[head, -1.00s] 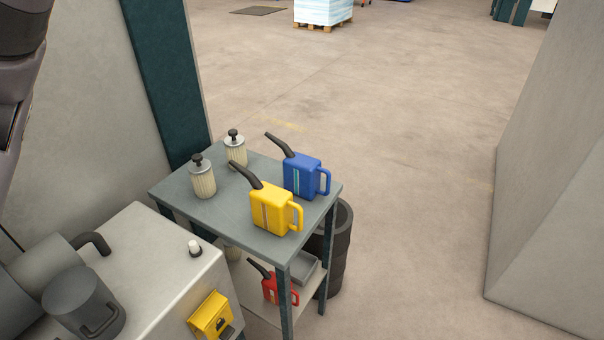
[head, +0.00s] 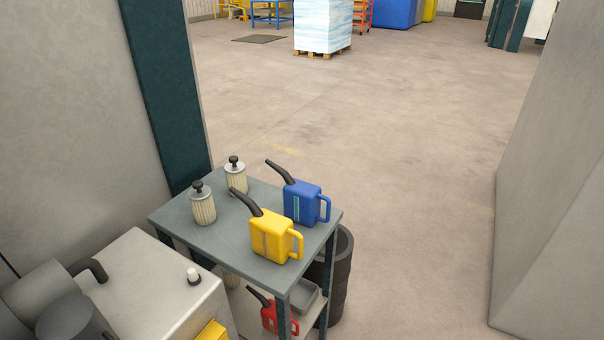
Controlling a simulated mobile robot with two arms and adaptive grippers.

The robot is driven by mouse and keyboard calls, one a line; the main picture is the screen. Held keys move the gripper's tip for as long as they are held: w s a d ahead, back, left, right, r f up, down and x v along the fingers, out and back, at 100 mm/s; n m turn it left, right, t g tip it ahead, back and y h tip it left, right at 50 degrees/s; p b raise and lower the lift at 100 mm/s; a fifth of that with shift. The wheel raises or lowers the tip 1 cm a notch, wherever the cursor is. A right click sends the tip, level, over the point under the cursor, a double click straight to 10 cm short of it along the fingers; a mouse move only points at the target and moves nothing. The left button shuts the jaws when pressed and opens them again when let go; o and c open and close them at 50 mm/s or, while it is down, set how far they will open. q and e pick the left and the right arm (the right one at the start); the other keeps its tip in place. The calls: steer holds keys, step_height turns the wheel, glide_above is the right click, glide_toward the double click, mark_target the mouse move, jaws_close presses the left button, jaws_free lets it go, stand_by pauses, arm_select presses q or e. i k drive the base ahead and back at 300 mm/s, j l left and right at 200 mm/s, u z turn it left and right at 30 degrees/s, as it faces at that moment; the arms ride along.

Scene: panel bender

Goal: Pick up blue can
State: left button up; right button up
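The blue can (head: 302,202) stands upright on the top shelf of a grey metal table (head: 222,237), near its right back corner. Its black spout points up to the left and its handle faces right. A yellow can (head: 271,238) of the same shape stands in front of it and to the left, close to the table's front edge. Neither of my grippers shows in the head view.
A red can (head: 272,317) is on the lower shelf. A dark barrel (head: 341,275) stands behind the table's right side. A grey machine (head: 150,275) adjoins it at the front left. Open floor (head: 410,150) lies beyond.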

mark_target(302, 200)
steer(key=i+l, duration=0.15)
steer(key=l, duration=0.4)
steer(key=i+l+u, duration=0.15)
steer(key=l, duration=1)
steer(key=i+l+u, duration=0.15)
steer(key=l, duration=0.45)
steer(key=i+l, duration=0.1)
steer(key=l, duration=0.5)
